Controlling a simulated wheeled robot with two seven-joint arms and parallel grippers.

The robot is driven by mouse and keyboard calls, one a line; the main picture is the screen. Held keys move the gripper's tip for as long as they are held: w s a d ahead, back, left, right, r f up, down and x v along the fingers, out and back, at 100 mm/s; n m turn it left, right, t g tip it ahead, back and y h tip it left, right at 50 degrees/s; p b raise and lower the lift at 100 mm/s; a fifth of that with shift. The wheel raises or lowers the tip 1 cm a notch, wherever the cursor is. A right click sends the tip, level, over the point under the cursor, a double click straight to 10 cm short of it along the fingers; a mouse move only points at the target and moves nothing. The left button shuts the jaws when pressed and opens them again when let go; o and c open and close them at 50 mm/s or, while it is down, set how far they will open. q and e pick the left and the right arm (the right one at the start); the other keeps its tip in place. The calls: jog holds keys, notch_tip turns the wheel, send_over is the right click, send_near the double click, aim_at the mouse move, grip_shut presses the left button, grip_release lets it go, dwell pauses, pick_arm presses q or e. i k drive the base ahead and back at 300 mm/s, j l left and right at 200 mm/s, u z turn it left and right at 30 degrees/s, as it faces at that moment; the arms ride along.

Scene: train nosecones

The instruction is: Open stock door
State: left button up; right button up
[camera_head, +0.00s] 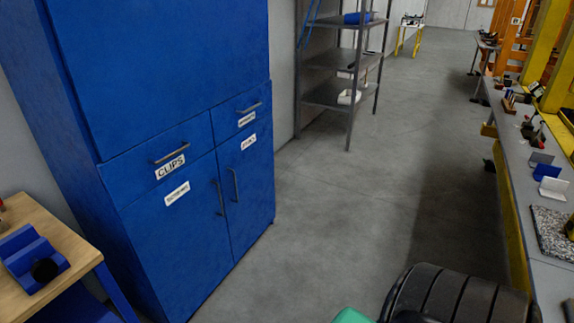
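A tall blue cabinet (170,60) stands at the left. It has two drawers below the upper part, one labelled CLIPS (170,166), and two lower doors. The left lower door (175,245) has a white label that is too small to read surely, and a vertical handle (220,198). Neither of my grippers is in view.
A wooden workbench (50,275) with a blue fixture (32,258) stands at lower left. A metal shelf rack (340,55) stands beyond the cabinet. A long grey workbench (520,150) runs along the right. The floor (370,190) between is clear. A dark ribbed object (455,295) is at the bottom.

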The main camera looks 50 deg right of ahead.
aim_at(245, 161)
jog(key=z, duration=1.3)
jog(key=i+l+z, duration=0.25)
jog(key=i, duration=0.6)
jog(key=i+z, duration=0.25)
jog(key=i, duration=0.6)
